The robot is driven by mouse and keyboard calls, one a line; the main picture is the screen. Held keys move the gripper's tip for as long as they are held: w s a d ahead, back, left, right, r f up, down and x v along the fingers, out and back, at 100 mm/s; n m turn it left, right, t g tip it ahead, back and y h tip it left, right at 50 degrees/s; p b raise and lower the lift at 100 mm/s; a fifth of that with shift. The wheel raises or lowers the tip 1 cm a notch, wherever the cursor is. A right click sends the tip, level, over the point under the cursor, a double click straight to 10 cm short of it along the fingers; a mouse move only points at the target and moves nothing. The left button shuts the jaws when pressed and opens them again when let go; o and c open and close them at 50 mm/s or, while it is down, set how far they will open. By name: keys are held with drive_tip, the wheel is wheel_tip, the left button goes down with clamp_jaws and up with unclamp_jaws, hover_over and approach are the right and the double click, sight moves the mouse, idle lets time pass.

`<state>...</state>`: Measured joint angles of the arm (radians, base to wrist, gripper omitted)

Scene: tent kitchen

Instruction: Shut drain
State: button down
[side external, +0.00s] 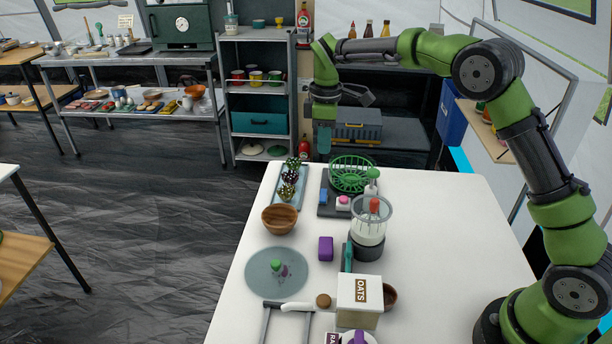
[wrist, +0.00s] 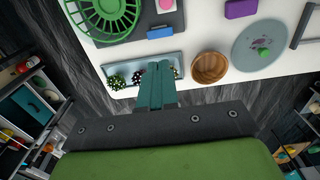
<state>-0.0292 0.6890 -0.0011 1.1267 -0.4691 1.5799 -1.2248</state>
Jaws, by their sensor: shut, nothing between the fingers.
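I cannot make out for certain which thing is the drain. A round grey-blue disc or shallow basin (side external: 259,278) lies on the white table at the left edge. A small green piece (side external: 276,265) and purple marks show on it; the disc also appears at the right in the wrist view (wrist: 245,50). My gripper (side external: 323,150) points down near the table's far end, well away from the disc. Its teal fingers (wrist: 156,66) are together and empty. In the wrist view they overlap the narrow blue tray, but contact is not evident.
The blue tray (side external: 278,196) holds several dark spotted items. Nearby are a wooden bowl (side external: 280,219), a green rack (side external: 351,175) on a dark board, a clear jar (side external: 371,222), a purple block (side external: 326,248) and an oats box (side external: 358,305). The table's right side is clear.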

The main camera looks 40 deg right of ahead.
sight(324, 191)
drive_tip(key=shift+r, duration=0.75)
drive_tip(key=shift+w+d, duration=0.45)
drive_tip(key=shift+d, duration=0.15)
drive_tip(key=shift+f, duration=0.15)
wheel_tip(324, 191, down, 14)
drive_tip(key=shift+r, duration=0.1)
